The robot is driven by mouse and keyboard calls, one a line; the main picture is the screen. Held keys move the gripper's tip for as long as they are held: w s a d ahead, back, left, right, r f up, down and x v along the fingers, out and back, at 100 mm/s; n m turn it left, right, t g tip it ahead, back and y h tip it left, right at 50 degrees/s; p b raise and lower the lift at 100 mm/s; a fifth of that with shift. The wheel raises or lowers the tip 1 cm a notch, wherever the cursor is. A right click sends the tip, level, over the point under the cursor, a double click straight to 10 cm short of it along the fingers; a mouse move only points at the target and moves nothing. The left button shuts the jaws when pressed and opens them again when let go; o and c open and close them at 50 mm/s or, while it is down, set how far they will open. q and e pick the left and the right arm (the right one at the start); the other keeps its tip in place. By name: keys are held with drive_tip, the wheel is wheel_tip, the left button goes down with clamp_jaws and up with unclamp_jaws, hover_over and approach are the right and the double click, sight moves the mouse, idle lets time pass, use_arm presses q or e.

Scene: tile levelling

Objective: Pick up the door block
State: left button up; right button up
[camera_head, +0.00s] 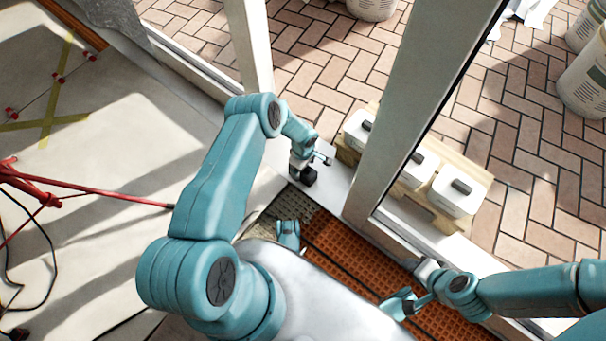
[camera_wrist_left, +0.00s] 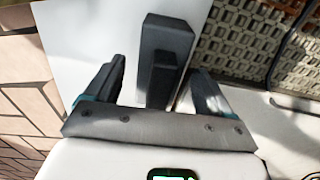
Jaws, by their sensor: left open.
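The door block is a dark grey block with a smaller raised part. In the left wrist view the door block (camera_wrist_left: 167,35) stands on a pale sill, between and beyond my left fingers, with a gap on each side. In the head view the door block (camera_head: 309,176) shows as a small dark shape at the doorway, partly hidden by my left gripper (camera_head: 301,163). My left gripper (camera_wrist_left: 157,70) is open, right over the block. My right gripper (camera_head: 427,269) is at the lower right near the door frame, small, its fingers unclear.
Door frame posts (camera_head: 425,110) rise right of the block. White containers (camera_head: 459,190) stand on a wooden pallet outside on brick paving (camera_head: 340,60). An orange grid mat (camera_head: 345,250) lies inside the doorway. A red tripod leg (camera_head: 100,193) crosses the floor at left.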

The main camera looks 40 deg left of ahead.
use_arm(q)
drive_tip(key=shift+f, duration=0.85)
drive_tip(key=shift+r, duration=0.15)
use_arm(e)
drive_tip(key=shift+w+f, duration=0.3)
drive_tip(key=shift+f, duration=0.1)
use_arm(q)
clamp_jaws()
drive_tip(key=shift+r, duration=0.15)
